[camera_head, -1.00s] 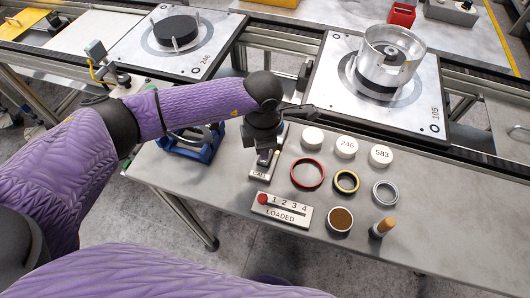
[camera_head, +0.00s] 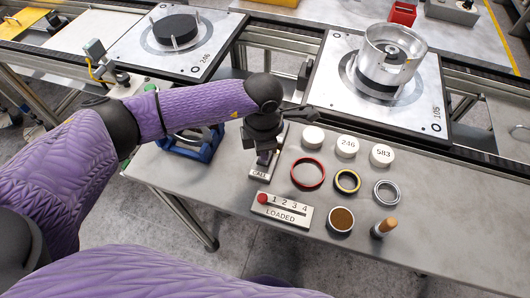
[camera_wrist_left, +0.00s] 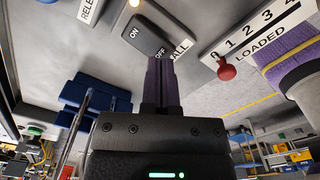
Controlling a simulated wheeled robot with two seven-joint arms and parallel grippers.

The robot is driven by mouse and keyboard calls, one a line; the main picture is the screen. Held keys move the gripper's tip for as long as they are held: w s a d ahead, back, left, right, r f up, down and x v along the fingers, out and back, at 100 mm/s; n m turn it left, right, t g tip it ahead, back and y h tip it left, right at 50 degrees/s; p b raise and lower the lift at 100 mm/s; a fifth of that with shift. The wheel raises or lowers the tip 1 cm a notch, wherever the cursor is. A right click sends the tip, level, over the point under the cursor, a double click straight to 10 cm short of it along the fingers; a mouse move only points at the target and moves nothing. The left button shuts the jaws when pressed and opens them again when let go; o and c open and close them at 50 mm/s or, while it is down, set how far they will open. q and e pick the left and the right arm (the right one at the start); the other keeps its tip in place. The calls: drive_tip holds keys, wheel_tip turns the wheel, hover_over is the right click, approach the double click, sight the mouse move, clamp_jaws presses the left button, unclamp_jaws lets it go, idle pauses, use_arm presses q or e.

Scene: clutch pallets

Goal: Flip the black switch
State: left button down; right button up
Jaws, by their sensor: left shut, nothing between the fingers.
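The black switch (camera_wrist_left: 145,38) is a rocker marked ON and OFF, seen in the left wrist view on a light panel. My left gripper (camera_wrist_left: 160,62) is shut and empty. Its fingertips are at the OFF end of the switch; I cannot tell whether they touch it. In the head view my left gripper (camera_head: 264,158) points down over the panel (camera_head: 259,174) marked CALL, and hides most of the switch. My right gripper is not in view.
A LOADED plate (camera_head: 281,213) with a red knob (camera_head: 263,198) lies just in front. White caps, rings (camera_head: 307,172), a brown-filled cup (camera_head: 341,219) and a wooden-handled tool (camera_head: 384,228) stand to the right. A blue holder (camera_head: 196,148) is left, and pallets (camera_head: 420,111) are behind.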

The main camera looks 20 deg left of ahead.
use_arm(q)
drive_tip(key=shift+f+b, duration=0.7)
drive_tip(key=shift+f, duration=0.2)
drive_tip(key=shift+r, duration=0.15)
wheel_tip(320, 180, up, 7)
drive_tip(key=p, duration=0.5)
drive_tip(key=shift+p, duration=0.3)
drive_tip(key=shift+d, duration=0.1)
